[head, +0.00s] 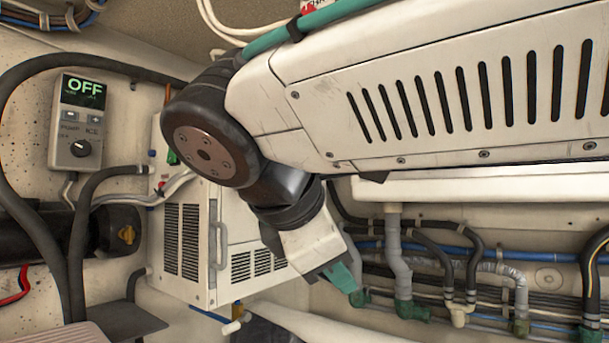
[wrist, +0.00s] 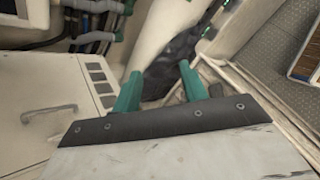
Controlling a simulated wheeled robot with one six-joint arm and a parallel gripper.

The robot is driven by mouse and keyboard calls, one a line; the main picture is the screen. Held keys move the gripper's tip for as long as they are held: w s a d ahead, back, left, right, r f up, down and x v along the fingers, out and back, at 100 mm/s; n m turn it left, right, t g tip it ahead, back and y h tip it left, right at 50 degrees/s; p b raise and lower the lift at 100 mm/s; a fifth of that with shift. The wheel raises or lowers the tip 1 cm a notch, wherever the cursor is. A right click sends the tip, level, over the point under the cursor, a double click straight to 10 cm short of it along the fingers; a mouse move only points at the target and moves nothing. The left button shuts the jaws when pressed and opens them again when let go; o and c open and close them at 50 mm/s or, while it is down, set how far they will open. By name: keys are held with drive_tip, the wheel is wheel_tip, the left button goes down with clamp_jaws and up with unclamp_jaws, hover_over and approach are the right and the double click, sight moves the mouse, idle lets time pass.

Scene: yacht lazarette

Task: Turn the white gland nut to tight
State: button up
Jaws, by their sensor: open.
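I cannot pick out the white gland nut for certain in either view. A small white cylindrical piece (head: 231,327) sits beside a brass-coloured fitting below the white cabinet, but I cannot tell what it is. My gripper (head: 345,278) hangs in front of the pipes, right of the cabinet, pointing down and to the right. In the wrist view its two teal fingers (wrist: 158,84) stand apart with nothing held between them. A thick white pipe (wrist: 158,38) passes beyond the fingers, with dark material to its right.
The white cabinet (head: 187,225) with vents and a handle stands left of my gripper; it also shows in the wrist view (wrist: 45,105). A control box (head: 80,120) reading OFF is on the wall. Grey and green pipes (head: 398,262) line the right side. Black hoses loop at left.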

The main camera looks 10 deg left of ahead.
drive_tip(key=s+a+r+n+t, duration=0.3)
drive_tip(key=a+r, duration=0.2)
drive_tip(key=r, duration=0.4)
drive_tip(key=s+a+r+n+t, duration=0.3)
drive_tip(key=a+r, duration=0.2)
drive_tip(key=r, duration=0.4)
wheel_tip(320, 180, up, 8)
drive_tip(key=s+d+n+t+h, duration=0.1)
drive_tip(key=s+d+n+h, duration=0.1)
drive_tip(key=d+n+h, duration=0.1)
drive_tip(key=x, duration=0.8)
drive_tip(key=shift+r, duration=0.4)
clamp_jaws()
